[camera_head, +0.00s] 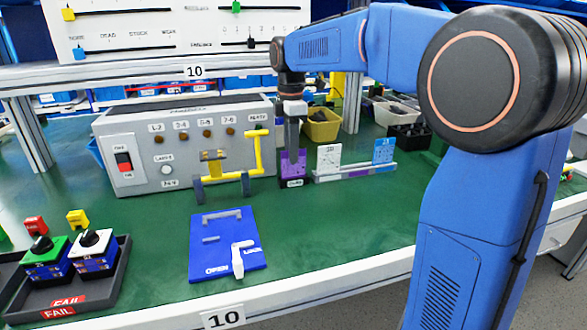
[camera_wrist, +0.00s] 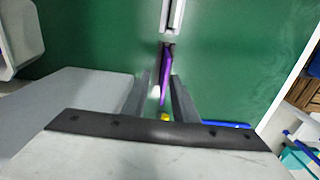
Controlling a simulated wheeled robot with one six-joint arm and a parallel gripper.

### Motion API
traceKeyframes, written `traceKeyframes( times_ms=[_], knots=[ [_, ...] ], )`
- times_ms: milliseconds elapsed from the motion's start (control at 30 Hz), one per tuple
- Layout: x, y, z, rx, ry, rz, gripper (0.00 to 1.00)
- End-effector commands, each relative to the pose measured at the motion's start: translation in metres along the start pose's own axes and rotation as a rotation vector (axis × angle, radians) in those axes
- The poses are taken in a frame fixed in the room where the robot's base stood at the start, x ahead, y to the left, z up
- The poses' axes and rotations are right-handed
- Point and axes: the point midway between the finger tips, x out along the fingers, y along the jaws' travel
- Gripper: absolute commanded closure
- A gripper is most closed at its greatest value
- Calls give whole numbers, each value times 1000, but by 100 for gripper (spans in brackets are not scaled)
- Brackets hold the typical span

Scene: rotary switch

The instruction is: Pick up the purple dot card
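The purple card (camera_head: 293,164) stands upright on the green table, with a small label at its foot. In the wrist view the purple card (camera_wrist: 167,66) shows nearly edge-on, between my two fingers. My gripper (camera_head: 292,146) points down at the card's top edge in the head view. In the wrist view my gripper (camera_wrist: 161,78) is open, with a finger on each side of the card and a visible gap on the left. Any dots on the card are too small to make out.
To the right, a white card (camera_head: 328,157) and a blue card (camera_head: 383,150) stand in a rack (camera_head: 350,175). To the left are a yellow handle fixture (camera_head: 225,177) and a grey control box (camera_head: 125,180). A blue latch board (camera_head: 215,255) lies in front. A yellow bin (camera_head: 322,130) stands behind.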

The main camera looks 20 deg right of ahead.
Motion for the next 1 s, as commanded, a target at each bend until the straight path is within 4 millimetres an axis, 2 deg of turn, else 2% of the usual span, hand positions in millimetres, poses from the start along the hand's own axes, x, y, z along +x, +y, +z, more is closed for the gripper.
traceKeyframes(
  times_ms=[300, 633, 667, 767, 1000],
  knots=[
    [40, -7, 5, 0, 0, -2, 74],
    [47, -6, 5, 0, 0, 0, 74],
    [47, -6, 5, 0, 0, 0, 77],
    [47, -6, 5, 0, 0, 0, 100],
    [46, -6, 5, 0, 0, 0, 100]
  ],
)
